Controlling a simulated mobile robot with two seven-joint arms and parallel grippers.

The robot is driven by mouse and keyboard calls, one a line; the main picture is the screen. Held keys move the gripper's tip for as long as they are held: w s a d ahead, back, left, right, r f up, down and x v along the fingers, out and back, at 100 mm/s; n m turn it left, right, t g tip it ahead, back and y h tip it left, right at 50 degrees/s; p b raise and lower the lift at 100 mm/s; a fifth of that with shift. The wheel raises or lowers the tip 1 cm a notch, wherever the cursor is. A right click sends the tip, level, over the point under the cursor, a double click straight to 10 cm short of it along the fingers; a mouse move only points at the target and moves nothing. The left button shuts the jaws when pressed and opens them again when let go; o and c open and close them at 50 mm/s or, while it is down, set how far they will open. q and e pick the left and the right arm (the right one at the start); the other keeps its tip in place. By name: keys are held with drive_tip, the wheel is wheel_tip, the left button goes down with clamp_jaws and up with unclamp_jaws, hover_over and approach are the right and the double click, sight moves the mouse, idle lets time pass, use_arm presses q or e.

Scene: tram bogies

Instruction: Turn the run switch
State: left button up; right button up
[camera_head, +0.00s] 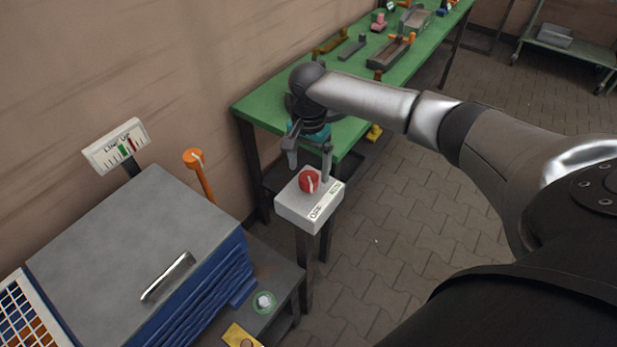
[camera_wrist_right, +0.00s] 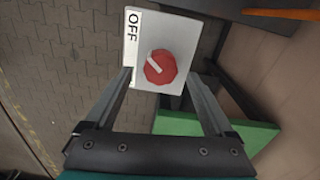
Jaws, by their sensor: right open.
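The run switch is a red round knob (camera_head: 309,181) with a white pointer line, on top of a pale box (camera_head: 298,209) on a dark post. In the right wrist view the knob (camera_wrist_right: 160,67) shows whole, its pointer slanting toward the upper left, and the box (camera_wrist_right: 186,28) carries the word OFF at its left edge. My right gripper (camera_head: 309,168) is open and empty, pointing down close to the knob. In the wrist view its fingers (camera_wrist_right: 159,76) stand apart on either side of the knob, and I see no contact. My left gripper is out of view.
A blue-sided cabinet with a grey top (camera_head: 140,245) stands at the left, with a gauge sign (camera_head: 117,146) and an orange lever (camera_head: 199,175) behind it. A green workbench (camera_head: 262,107) with parts lies beyond my right arm. Paved floor (camera_head: 390,225) is clear right of the post.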

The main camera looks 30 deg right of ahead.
sight(309, 177)
drive_tip(key=shift+f+b, duration=0.3)
drive_tip(key=shift+f, duration=1.45)
